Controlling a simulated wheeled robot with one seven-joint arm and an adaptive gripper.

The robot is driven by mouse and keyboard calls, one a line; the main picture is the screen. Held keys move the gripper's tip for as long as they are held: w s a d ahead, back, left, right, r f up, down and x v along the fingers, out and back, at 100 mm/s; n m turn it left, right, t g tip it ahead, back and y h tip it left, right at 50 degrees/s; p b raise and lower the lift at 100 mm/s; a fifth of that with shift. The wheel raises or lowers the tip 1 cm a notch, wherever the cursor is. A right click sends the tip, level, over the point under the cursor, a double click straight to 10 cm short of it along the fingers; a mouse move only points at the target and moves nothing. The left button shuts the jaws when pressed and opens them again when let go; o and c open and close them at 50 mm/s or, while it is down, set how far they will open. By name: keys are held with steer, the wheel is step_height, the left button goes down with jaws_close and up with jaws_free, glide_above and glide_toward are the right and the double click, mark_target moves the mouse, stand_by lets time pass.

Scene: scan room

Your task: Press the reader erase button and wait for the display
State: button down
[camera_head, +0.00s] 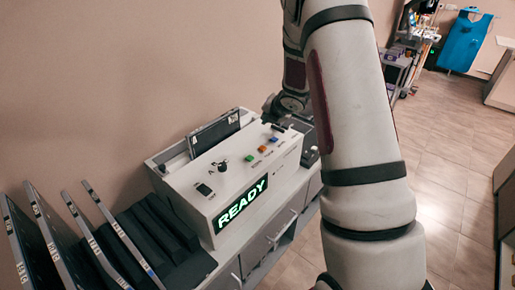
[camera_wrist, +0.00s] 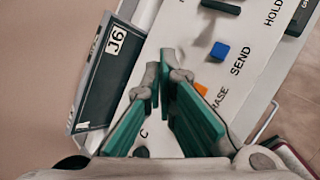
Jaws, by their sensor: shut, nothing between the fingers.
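The white reader (camera_head: 235,170) stands on a counter against the wall. Its front display (camera_head: 242,203) reads READY in green. Its top has green (camera_head: 249,160), orange (camera_head: 262,149) and blue (camera_head: 274,140) buttons. In the wrist view, the orange button (camera_wrist: 201,86) has a partly covered label ending in "RASE". The blue button (camera_wrist: 220,51) is labelled SEND. My gripper (camera_wrist: 164,82) is shut and empty, with teal finger pads. Its tips appear just left of the orange button; I cannot tell their height or any contact. The green button is not visible there.
A dark plate marked J6 (camera_wrist: 108,75) stands upright at the reader's back. Several dark panels (camera_head: 65,235) lean in a rack left of the reader. A trolley (camera_head: 400,60) and a blue item (camera_head: 465,42) stand far back. The floor on the right is clear.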

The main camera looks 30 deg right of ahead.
steer(key=shift+f, duration=0.25)
steer(key=shift+a, duration=0.1)
steer(key=b, duration=0.4)
glide_above(265, 147)
step_height(265, 147, down, 7)
steer(key=shift+w+f, duration=0.1)
steer(key=shift+w, duration=0.05)
steer(key=shift+f+b, duration=0.35)
steer(key=shift+f, duration=0.45)
steer(key=shift+f, duration=0.15)
stand_by(0.7)
steer(key=shift+f, duration=0.25)
